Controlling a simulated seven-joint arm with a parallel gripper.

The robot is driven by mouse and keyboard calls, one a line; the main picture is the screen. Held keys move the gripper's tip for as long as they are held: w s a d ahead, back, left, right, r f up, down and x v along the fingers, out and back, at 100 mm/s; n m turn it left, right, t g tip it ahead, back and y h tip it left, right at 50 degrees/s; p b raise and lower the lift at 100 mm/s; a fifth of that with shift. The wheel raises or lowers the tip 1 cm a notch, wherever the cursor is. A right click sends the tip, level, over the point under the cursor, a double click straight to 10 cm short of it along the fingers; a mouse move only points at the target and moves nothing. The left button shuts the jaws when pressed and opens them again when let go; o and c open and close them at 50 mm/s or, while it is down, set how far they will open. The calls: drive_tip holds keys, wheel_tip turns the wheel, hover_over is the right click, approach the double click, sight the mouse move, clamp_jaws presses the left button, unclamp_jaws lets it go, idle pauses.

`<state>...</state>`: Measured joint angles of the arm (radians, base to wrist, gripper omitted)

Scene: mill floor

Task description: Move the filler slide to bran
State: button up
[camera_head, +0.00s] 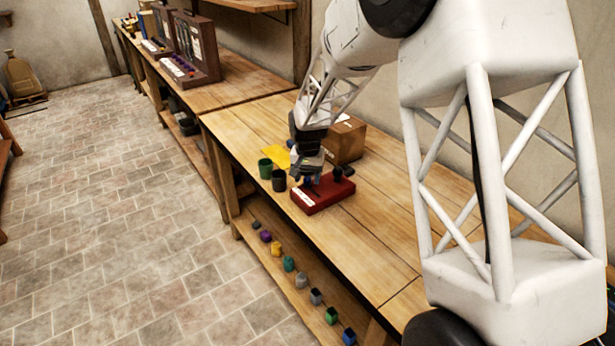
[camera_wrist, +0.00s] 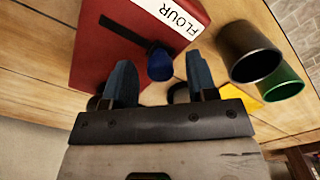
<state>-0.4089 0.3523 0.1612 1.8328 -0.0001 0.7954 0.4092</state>
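The red filler box (camera_head: 325,198) stands on the wooden bench, with a white label on one edge. In the wrist view the box (camera_wrist: 95,50) has a label reading FLOUR (camera_wrist: 180,14). A dark slot or bar (camera_wrist: 125,32) runs across its face to a blue knob (camera_wrist: 160,66). I cannot see a bran label. My gripper (camera_head: 311,183) is low over the label end of the box. In the wrist view my gripper (camera_wrist: 161,75) is open, its two blue-grey fingers on either side of the knob with gaps. Whether the fingers are level with the knob is unclear.
A dark cup (camera_head: 279,181) and a green cup (camera_head: 265,168) stand close left of the box. A yellow sheet (camera_head: 277,155) and a cardboard box (camera_head: 347,141) are behind. Several small coloured pieces line the lower shelf (camera_head: 265,258). The bench front right is clear.

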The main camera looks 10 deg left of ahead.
sight(320, 197)
clamp_jaws()
drive_tip(key=shift+s+d, duration=2.3)
drive_tip(key=shift+o, duration=0.2)
unclamp_jaws()
drive_tip(key=shift+r, duration=0.1)
